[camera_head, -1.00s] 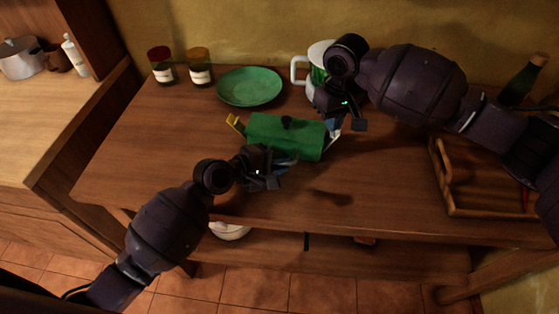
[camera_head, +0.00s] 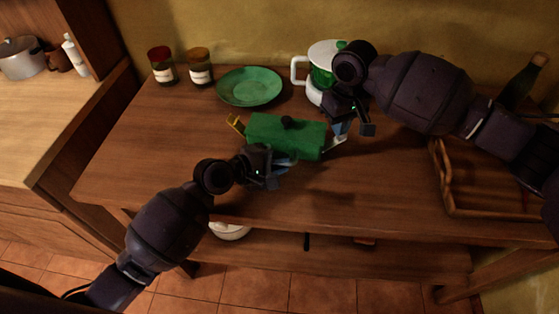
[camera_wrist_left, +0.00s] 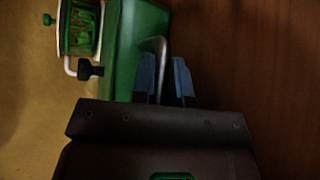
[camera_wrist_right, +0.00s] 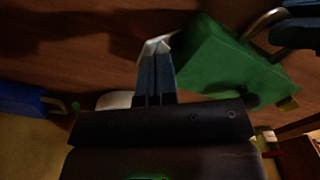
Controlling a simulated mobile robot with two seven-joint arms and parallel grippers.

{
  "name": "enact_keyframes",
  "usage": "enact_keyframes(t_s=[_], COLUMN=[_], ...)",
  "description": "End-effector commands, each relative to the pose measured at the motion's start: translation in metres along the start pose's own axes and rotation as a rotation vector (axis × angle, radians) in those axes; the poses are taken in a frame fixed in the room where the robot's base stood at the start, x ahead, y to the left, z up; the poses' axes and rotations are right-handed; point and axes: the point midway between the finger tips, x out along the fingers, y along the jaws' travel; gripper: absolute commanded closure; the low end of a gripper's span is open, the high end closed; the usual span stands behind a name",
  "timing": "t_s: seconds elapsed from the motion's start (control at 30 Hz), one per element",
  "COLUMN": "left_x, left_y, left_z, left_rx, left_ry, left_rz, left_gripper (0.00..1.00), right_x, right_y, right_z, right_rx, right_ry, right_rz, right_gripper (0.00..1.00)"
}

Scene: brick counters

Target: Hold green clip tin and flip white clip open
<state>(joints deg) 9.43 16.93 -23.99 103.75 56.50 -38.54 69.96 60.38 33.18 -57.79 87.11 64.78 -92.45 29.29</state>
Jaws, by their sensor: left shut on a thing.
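The green clip tin (camera_head: 286,137) lies on the wooden table with a black knob on its top. A yellow clip (camera_head: 236,123) stands out at its left end. The white clip (camera_head: 334,144) is at its right end, tilted outward from the tin; it also shows at the fingertips in the right wrist view (camera_wrist_right: 158,44). My left gripper (camera_head: 278,168) is at the tin's front side, shut on its curved metal handle (camera_wrist_left: 163,48). My right gripper (camera_head: 340,130) is at the white clip with its fingers together; whether it pinches the clip is hard to tell.
A green plate (camera_head: 249,87) and two jars (camera_head: 200,69) stand at the back left. A white-handled jug (camera_head: 316,87) with green in it stands behind my right gripper. A wooden tray (camera_head: 480,213) is at the right. The table's front left is clear.

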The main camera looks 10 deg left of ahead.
Motion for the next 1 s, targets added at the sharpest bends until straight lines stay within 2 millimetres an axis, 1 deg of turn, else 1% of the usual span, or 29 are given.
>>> enact_keyframes(t_s=[0.7, 1.0], left_x=[0.000, 0.000], left_y=[0.001, 0.001], left_z=[0.000, 0.000], left_rx=[0.000, 0.000], left_ry=[-0.001, -0.001], left_rz=[0.001, 0.001], left_gripper=[1.00, 1.00], right_x=[-0.057, -0.078], right_y=[-0.004, -0.005], right_z=[-0.003, -0.004], right_rx=[0.000, -0.001], right_ry=[0.003, 0.002], right_rz=[0.000, 0.000], right_gripper=[1.00, 1.00])
